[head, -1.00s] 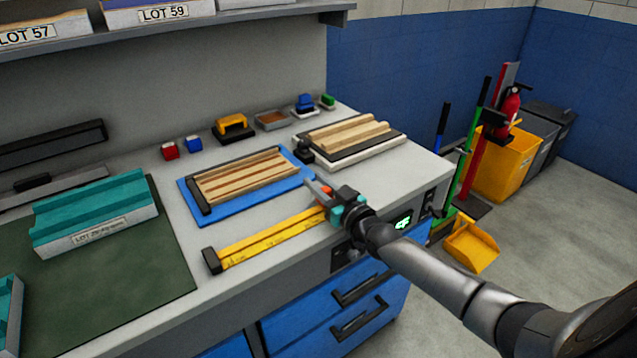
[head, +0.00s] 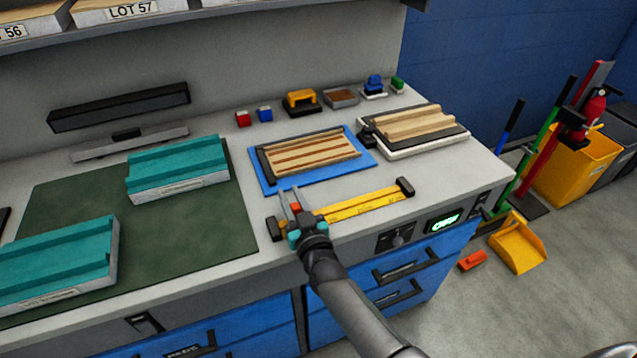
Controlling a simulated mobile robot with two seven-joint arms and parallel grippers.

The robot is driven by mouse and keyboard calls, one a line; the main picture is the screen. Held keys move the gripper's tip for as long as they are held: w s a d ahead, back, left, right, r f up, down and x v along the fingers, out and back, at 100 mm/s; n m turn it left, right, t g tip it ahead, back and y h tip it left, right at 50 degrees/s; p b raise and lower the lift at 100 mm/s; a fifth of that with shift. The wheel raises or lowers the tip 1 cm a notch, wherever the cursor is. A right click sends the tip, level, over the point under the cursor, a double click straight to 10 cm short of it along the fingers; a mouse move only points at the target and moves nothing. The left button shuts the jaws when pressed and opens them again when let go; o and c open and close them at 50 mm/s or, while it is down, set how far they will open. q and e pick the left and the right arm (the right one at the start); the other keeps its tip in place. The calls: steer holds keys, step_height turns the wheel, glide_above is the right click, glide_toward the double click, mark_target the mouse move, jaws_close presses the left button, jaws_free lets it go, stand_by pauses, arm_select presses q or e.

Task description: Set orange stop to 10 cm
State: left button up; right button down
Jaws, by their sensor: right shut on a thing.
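The yellow ruler rail (head: 360,205) lies on the bench top near the front edge, with a dark block at each end. The orange stop (head: 295,207) is on its left part, close to the left end block (head: 276,229), and is mostly hidden by my right gripper. My right gripper (head: 293,198) is shut on the orange stop, its arm coming in from the bottom. The scale marks are too small to read, so the stop's exact position cannot be told. My left gripper is not in view.
Behind the rail are a blue tray (head: 263,188) with wooden strips and a white board (head: 462,138) with more wood. Teal blocks (head: 180,163) sit on and around the green mat (head: 225,233) at left. A lit display (head: 445,222) is on the bench front.

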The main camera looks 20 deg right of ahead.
steer(key=shift+s+a, duration=0.15)
steer(key=shift+a, duration=1.35)
steer(key=c, duration=0.7)
jaws_free()
steer(key=shift+s, duration=0.4)
steer(key=s+p, duration=0.1)
steer(key=s, duration=0.3)
steer(key=s+d, duration=0.1)
steer(key=s, duration=0.4)
steer(key=s+p, duration=0.1)
steer(key=s, duration=0.4)
steer(key=shift+s+d+p, duration=0.15)
steer(key=shift+s+p, duration=0.05)
steer(key=shift+p, duration=0.15)
